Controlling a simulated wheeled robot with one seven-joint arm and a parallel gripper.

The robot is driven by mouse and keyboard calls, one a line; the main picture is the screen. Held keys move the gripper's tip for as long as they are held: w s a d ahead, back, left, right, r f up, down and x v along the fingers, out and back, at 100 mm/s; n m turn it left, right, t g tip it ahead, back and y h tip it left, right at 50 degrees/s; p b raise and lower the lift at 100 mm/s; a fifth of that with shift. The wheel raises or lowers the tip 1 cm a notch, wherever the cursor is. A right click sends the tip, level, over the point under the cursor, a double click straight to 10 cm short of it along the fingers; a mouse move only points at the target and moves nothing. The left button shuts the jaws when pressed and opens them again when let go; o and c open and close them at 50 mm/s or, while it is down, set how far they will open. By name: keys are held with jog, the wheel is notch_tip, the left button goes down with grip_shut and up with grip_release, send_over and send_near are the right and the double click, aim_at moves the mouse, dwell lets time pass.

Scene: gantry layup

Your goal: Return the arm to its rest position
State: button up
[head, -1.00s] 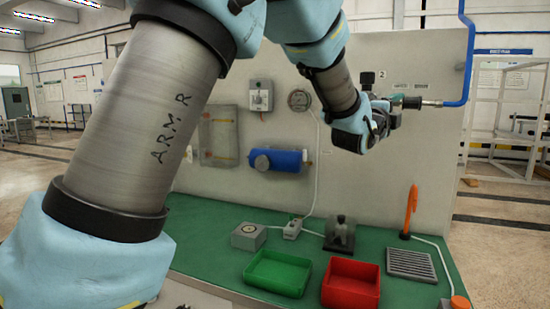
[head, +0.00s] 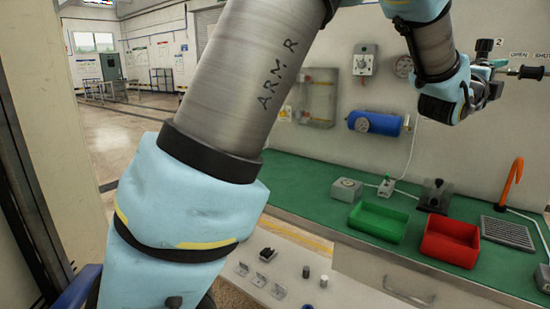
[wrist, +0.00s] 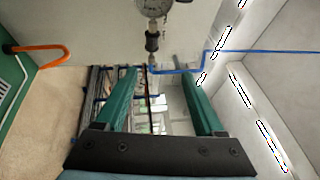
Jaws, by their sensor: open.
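My arm (head: 245,75) reaches up from the lower left and bends over toward the wall panel at right. My gripper (head: 497,66) is near the panel at the upper right, close to a black handle (head: 485,46) marked 2. In the wrist view its two green fingers (wrist: 157,72) stand wide apart with nothing held between them. A round gauge (wrist: 152,6) with a fitting below it is beyond the fingertips. I cannot tell the exact gap to the fittings.
The green bench (head: 308,180) carries a green tray (head: 378,221), a red tray (head: 451,240) and an orange spout (head: 513,178). A blue cylinder (head: 375,123) is on the panel. A low pale surface (head: 330,296) holds small parts. The far left floor (head: 130,130) is open.

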jog(key=w+a+f+n+t+y, duration=0.1)
jog(key=w+a+f+n+y, duration=0.35)
jog(key=a, duration=0.35)
jog(key=w+a+f+n+t+y, duration=0.1)
jog(key=w+a+f+n+y, duration=0.25)
jog(key=w+a+f, duration=0.4)
jog(key=a+f+n+g+y, duration=0.15)
jog(key=a+f+n, duration=0.25)
jog(key=a, duration=0.4)
jog(key=a+f+n+y, duration=0.3)
jog(key=a+n, duration=0.1)
jog(key=a, duration=0.5)
jog(key=s+a+f+n+g+y, duration=0.1)
jog(key=s+a+f+n+g, duration=0.1)
jog(key=s+a+f+n, duration=0.2)
jog(key=s+a+f+n+g+y, duration=0.2)
jog(key=s+a, duration=0.6)
jog(key=a, duration=0.4)
jog(key=s+a+f+n+g+y, duration=0.1)
jog(key=s+a+f+n+g, duration=0.3)
jog(key=a+n, duration=0.4)
jog(key=shift+s+a+f+y, duration=0.35)
jog(key=shift+s+a+f, duration=0.25)
jog(key=shift+s+f, duration=0.35)
